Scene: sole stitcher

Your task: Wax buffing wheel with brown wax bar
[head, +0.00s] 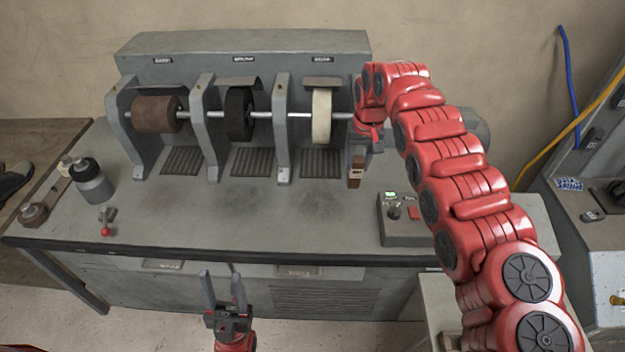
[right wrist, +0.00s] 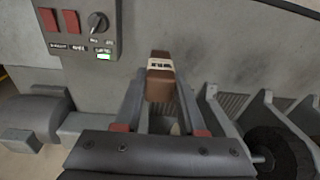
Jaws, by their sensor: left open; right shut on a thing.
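The brown wax bar (head: 356,172) hangs in my right gripper (head: 358,154), to the right of the cream buffing wheel (head: 321,115) and a little lower in the head view. The bar and wheel appear apart. In the right wrist view the brown bar (right wrist: 161,82), with a pale label band, sits between the two fingers, which are shut on it. The cream wheel is on the shaft in the right bay of the machine. My left gripper (head: 223,288) is open and empty, low in front of the bench.
A brown wheel (head: 157,114) and a black wheel (head: 240,114) share the shaft, between grey upright brackets. A control box (head: 405,220) with a knob, red buttons and a green display stands at the right. A grey container (head: 92,182) stands at the left. The bench middle is clear.

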